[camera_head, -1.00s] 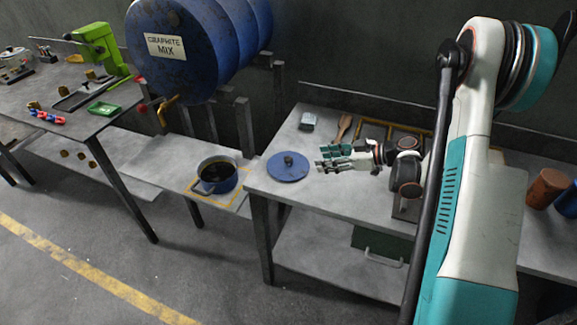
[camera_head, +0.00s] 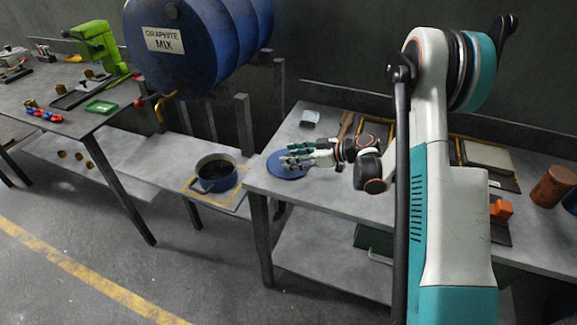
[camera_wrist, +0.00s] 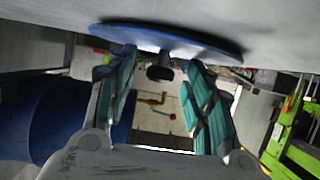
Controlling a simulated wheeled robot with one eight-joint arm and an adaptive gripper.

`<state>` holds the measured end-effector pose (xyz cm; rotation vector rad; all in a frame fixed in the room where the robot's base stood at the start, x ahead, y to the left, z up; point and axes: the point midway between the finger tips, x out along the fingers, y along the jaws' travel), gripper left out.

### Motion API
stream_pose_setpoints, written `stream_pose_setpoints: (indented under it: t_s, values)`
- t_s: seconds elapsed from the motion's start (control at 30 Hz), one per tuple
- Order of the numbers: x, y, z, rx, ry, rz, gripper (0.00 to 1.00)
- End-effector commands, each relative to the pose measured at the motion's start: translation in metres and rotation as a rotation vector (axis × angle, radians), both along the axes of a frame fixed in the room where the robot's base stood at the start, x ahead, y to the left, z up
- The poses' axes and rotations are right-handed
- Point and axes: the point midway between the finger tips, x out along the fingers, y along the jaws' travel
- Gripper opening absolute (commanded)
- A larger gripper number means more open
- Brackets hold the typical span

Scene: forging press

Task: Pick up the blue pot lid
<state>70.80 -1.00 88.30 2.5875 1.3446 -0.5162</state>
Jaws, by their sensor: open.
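The blue pot lid (camera_head: 276,167) lies flat on the grey workbench in the head view, partly hidden by my gripper (camera_head: 296,156). In the wrist view the lid (camera_wrist: 195,40) shows as a blue disc seen edge-on, and its dark knob (camera_wrist: 160,70) stands between my fingers. My gripper (camera_wrist: 160,88) is open, with one teal finger on each side of the knob. I see no clear contact between the fingers and the knob.
The workbench (camera_head: 330,190) also holds a small grey box (camera_head: 310,118), a wooden tool (camera_head: 345,124) and an orange part (camera_head: 501,210). A blue pot (camera_head: 216,175) with dark contents stands on a lower shelf to the left. Blue drums (camera_head: 185,75) hang behind it.

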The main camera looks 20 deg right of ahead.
Motion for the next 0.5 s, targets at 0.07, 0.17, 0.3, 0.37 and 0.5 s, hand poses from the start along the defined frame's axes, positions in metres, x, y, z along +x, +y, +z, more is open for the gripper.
stream_pose_setpoints:
  t_s: [0.07,0.17,0.3,0.37,0.5]
  values:
    - [0.0015,0.002,-0.0009,0.0,0.0,-0.001,0.48]
    - [0.0014,0.0016,-0.0002,0.0,0.0,-0.001,0.48]
    - [0.0013,0.0015,0.0,0.0,0.0,-0.001,0.27]
    - [0.0013,0.0015,0.0,0.0,0.0,-0.001,0.14]
    - [0.0012,0.0014,-0.0001,0.0,0.0,-0.001,0.0]
